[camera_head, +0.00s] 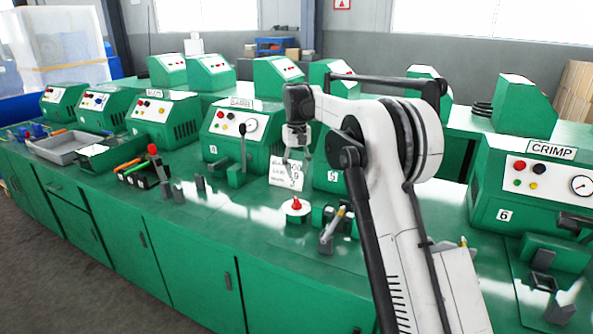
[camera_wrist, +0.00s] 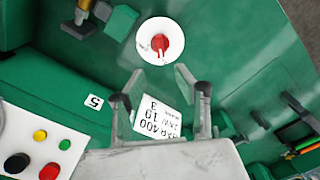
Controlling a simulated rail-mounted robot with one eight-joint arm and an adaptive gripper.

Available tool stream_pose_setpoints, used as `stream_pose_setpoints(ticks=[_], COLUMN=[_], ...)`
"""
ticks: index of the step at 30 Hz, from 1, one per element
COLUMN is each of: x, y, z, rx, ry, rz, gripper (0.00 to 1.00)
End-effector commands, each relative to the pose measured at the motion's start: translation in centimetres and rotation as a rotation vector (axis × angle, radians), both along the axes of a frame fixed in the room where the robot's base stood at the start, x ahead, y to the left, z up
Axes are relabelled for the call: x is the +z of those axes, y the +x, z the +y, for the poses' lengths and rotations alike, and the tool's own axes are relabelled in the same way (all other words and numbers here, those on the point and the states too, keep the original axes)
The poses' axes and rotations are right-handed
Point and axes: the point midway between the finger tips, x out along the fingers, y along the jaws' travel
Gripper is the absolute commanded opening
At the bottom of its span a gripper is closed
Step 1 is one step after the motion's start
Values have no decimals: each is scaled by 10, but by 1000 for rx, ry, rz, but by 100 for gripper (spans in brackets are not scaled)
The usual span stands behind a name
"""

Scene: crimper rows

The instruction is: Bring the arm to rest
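My arm reaches over the green bench (camera_head: 235,215), bent at the elbow. My gripper (camera_head: 298,158) hangs above the bench in front of the machine marked 5. In the wrist view my gripper (camera_wrist: 163,88) has its two fingers spread apart, with nothing seen held between them. A white card with black print (camera_wrist: 158,118) shows beyond the gap between the fingers; it also shows just below the gripper in the head view (camera_head: 287,183). I cannot tell whether a finger touches it.
A red knob on a white disc (camera_head: 296,205) sits on the bench near the gripper; it also shows in the wrist view (camera_wrist: 160,42). The crimp machine (camera_head: 530,190) stands at right. A black tool holder (camera_head: 140,175) and grey tray (camera_head: 65,147) lie left. More green machines line the back.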

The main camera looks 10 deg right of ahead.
Motion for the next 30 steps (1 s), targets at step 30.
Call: stream_pose_setpoints(ticks=[30], x=[124], y=[-198], z=[0], rx=[-51], ry=[7], rz=[-261], gripper=[30])
